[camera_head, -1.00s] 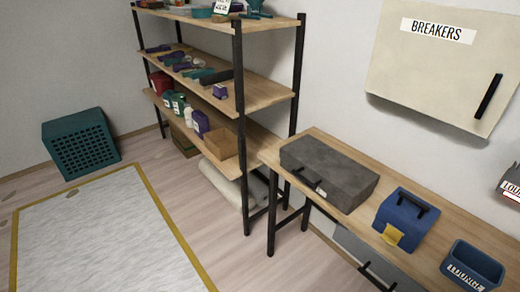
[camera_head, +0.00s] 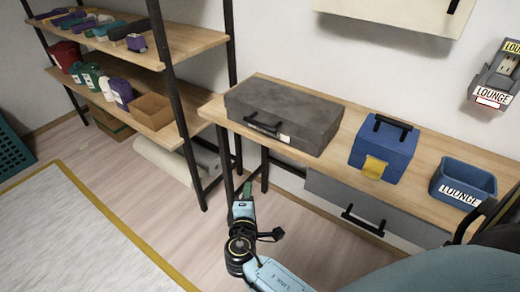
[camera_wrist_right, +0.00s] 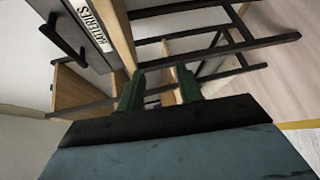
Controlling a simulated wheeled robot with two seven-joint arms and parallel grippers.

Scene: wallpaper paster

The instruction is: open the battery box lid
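A dark grey case (camera_head: 285,108) lies closed at the left end of the wooden bench. It has a black handle (camera_head: 262,126) and a white label on its front. In the right wrist view the grey front (camera_wrist_right: 103,58) shows the handle (camera_wrist_right: 63,37) and a label (camera_wrist_right: 92,25) that seems to read "BATTERIES". My right gripper (camera_head: 245,192) is below and in front of the bench edge, apart from the case. Its two green fingers (camera_wrist_right: 158,90) are spread in the right wrist view with nothing between them. My left gripper is out of view.
On the bench (camera_head: 330,142), right of the case, stand a blue box (camera_head: 385,152) with a yellow latch and a blue "LOUNGE" bin (camera_head: 463,184). A grey drawer (camera_head: 365,210) hangs underneath. A loaded shelf rack (camera_head: 185,44) stands left.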

